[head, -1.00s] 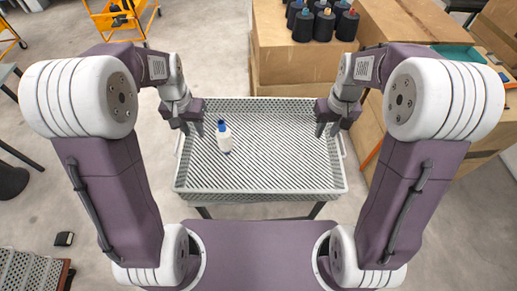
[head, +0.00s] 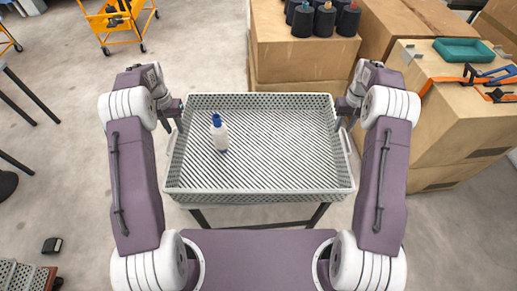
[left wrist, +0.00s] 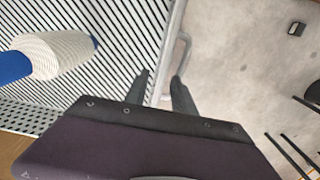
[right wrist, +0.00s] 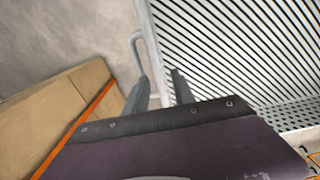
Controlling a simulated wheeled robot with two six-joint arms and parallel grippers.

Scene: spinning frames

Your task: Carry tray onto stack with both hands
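The grey perforated tray (head: 260,197) rests on a dark-legged stand in front of me. My right gripper (right wrist: 160,78) is open at the right handle (right wrist: 136,48) in the same way. Neither visibly grips; contact is unclear. I cannot identify a stack of trays.
Cardboard boxes (head: 300,62) stand behind the tray, with dark spools (head: 325,20) on top. More boxes at right carry a green bin (head: 462,50) and orange clamps (head: 480,80). An orange cart (head: 115,18) stands far left. A perforated crate (head: 22,276) lies bottom left. Left floor is mostly open.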

